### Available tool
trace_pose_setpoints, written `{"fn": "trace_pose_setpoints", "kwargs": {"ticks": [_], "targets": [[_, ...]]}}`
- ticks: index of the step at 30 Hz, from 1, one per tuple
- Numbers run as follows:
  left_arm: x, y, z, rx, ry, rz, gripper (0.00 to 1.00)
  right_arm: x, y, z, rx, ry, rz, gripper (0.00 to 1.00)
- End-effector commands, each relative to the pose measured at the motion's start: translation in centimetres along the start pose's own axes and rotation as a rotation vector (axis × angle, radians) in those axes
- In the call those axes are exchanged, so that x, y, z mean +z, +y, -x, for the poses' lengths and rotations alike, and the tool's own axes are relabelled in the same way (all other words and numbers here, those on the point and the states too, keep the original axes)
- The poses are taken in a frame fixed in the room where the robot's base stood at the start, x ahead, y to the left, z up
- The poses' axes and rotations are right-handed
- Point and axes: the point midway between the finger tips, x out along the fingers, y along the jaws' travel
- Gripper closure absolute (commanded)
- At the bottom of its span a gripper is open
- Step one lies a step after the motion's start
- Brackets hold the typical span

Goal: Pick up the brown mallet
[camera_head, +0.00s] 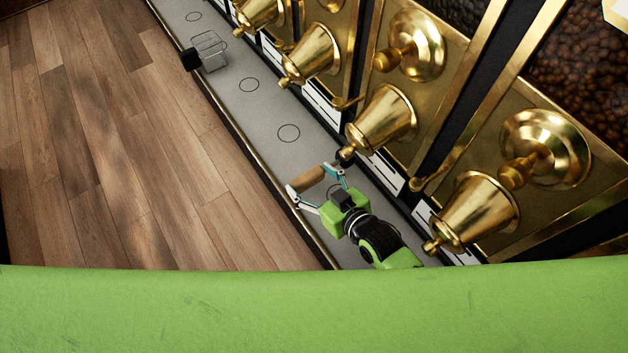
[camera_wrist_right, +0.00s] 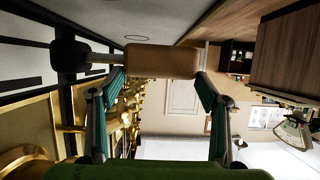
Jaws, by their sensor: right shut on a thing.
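The brown mallet (camera_head: 307,179) is between the fingertips of my right gripper (camera_head: 311,181), over the grey shelf. In the right wrist view the mallet's brown cylinder (camera_wrist_right: 161,61) spans the gap between the two teal-padded fingers of the right gripper (camera_wrist_right: 160,80), which touch its ends or sides. A metal neck and a black end (camera_wrist_right: 69,55) stick out to the left of the brown part. My left gripper is not in view.
The grey shelf (camera_head: 262,110) has a raised edge and printed circles. A clear block-like container with a black part (camera_head: 209,51) stands at its far end. Brass bin spouts (camera_head: 383,118) and knobs line the right side. Wooden floor (camera_head: 110,150) lies left.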

Motion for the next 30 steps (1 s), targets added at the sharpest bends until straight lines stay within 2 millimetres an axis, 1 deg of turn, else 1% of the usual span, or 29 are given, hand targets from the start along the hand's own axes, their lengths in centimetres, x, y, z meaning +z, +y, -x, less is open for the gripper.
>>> {"fn": "trace_pose_setpoints", "kwargs": {"ticks": [1,7,9,15,21,25,30], "targets": [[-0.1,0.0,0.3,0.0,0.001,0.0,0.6,-0.9,-0.7,0.9,0.0,0.004,-0.005,0.71],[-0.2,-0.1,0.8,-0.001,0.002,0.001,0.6,-3.9,-3.3,4.3,0.001,0.005,-0.005,0.71],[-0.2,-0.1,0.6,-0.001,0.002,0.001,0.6,-3.7,-4.7,5.5,-0.001,0.0,-0.007,0.71],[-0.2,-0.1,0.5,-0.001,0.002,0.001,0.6,-4.4,-7.7,8.2,0.001,0.001,-0.004,0.71],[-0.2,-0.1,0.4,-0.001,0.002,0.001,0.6,-4.8,-9.4,9.9,0.0,0.001,-0.003,0.71],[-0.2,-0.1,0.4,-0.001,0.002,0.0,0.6,-4.9,-9.9,10.4,0.001,0.001,-0.001,0.71],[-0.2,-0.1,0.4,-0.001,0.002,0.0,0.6,-5.0,-10.1,10.6,0.002,0.002,-0.001,0.71]]}}
